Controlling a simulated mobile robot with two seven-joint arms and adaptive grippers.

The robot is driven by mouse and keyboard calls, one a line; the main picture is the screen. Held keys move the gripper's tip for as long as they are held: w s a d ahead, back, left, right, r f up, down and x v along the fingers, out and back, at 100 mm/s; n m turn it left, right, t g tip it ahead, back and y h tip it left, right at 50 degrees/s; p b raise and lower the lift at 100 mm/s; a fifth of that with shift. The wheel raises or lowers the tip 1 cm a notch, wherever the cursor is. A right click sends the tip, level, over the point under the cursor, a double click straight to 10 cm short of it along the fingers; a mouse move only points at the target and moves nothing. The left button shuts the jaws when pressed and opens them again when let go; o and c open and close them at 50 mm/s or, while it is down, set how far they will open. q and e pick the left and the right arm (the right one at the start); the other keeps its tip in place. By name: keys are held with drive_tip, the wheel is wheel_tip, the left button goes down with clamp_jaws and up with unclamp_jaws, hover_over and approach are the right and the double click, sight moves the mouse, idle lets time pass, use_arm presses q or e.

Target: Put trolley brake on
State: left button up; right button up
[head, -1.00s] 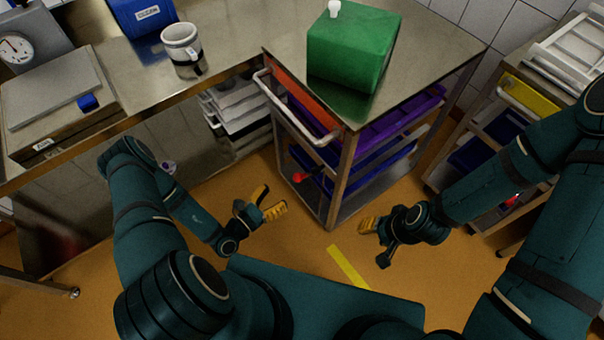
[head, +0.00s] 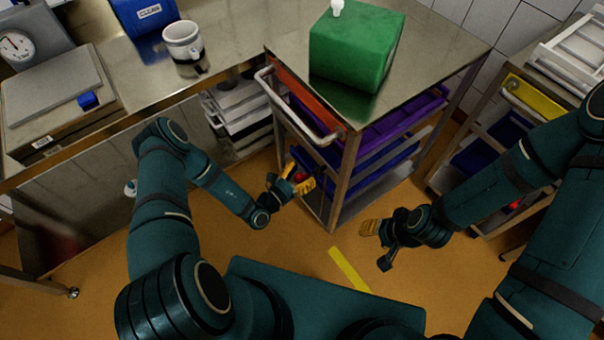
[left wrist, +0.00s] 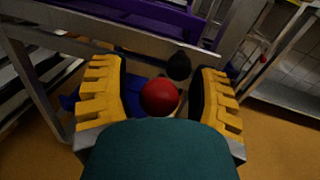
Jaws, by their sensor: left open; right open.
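The trolley (head: 346,180) is a steel frame with a steel top, a white push handle and purple and blue trays. Its red ball knob (head: 300,177) shows low on the trolley's near left side. In the left wrist view the red knob (left wrist: 160,97) sits between the two yellow fingers, with space on both sides. A dark round part (left wrist: 179,66) is just behind it. My left gripper (head: 298,180) is open at the knob. My right gripper (head: 376,243) is open and empty above the floor, right of the trolley's near leg.
A green block (head: 356,48) stands on the trolley top. A steel bench with a mug (head: 183,48) and a scale (head: 55,85) is at left. A second trolley with a yellow tray (head: 530,97) is at right. Orange floor with a yellow strip (head: 349,268) is clear.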

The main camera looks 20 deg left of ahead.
use_arm(q)
drive_tip(key=shift+c, duration=0.4)
clamp_jaws()
